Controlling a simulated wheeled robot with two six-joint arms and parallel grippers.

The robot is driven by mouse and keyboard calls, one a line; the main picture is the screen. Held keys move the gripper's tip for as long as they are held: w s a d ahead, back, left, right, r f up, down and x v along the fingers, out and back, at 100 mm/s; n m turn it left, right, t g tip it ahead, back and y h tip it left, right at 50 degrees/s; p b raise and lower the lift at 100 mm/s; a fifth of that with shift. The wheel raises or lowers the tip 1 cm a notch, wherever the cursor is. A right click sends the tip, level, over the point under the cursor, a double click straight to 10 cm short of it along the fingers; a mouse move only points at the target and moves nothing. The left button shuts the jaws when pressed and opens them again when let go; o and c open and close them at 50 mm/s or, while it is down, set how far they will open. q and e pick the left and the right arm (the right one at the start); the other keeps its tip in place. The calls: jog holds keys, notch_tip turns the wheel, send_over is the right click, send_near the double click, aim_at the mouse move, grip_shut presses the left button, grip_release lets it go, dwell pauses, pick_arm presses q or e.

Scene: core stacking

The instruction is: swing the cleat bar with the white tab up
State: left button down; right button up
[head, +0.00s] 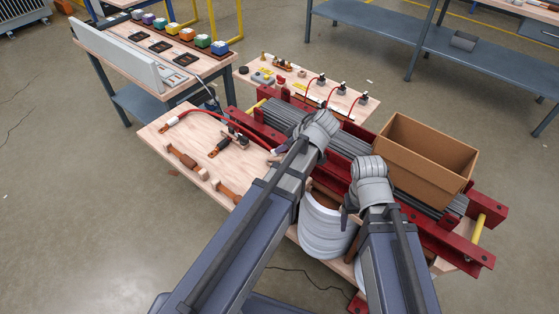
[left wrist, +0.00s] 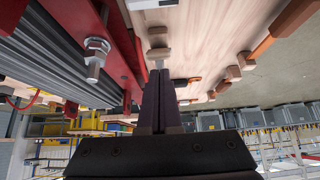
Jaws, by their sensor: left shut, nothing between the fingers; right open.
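A pale piece with a white end (left wrist: 150,4) shows at the top edge of the left wrist view, in line with my fingers; I cannot tell whether it is the cleat bar's white tab. My left gripper (left wrist: 158,72) is shut and empty, its tips close to a small wooden block (left wrist: 158,53) on the board. In the head view my left gripper (head: 277,155) is beside the red clamp frame (head: 250,122). My right gripper (head: 346,219) is open beside the white coil (head: 322,230), partly hidden by my arm. No cleat bar stands out clearly in the head view.
An open cardboard box (head: 425,150) sits on the grey laminated core (head: 350,147). A silver bolt (left wrist: 95,60) stands out from the frame near my left gripper.

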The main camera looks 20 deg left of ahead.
aim_at(273, 150)
pick_arm(q)
jog(key=shift+w+a+r+p, duration=0.25)
jog(key=shift+a+r+p, duration=0.35)
jog(key=shift+a, duration=0.2)
jog(key=shift+w+a, duration=0.1)
jog(key=shift+w+a+r+p, duration=0.2)
jog(key=shift+a+r+p, duration=0.1)
jog(key=shift+a, duration=0.35)
jog(key=shift+w+a, duration=0.1)
jog(key=shift+a, duration=0.1)
jog(key=shift+a, duration=0.1)
jog(key=shift+w+a, duration=0.35)
jog(key=shift+a, duration=0.55)
jog(key=c, duration=1.5)
grip_release()
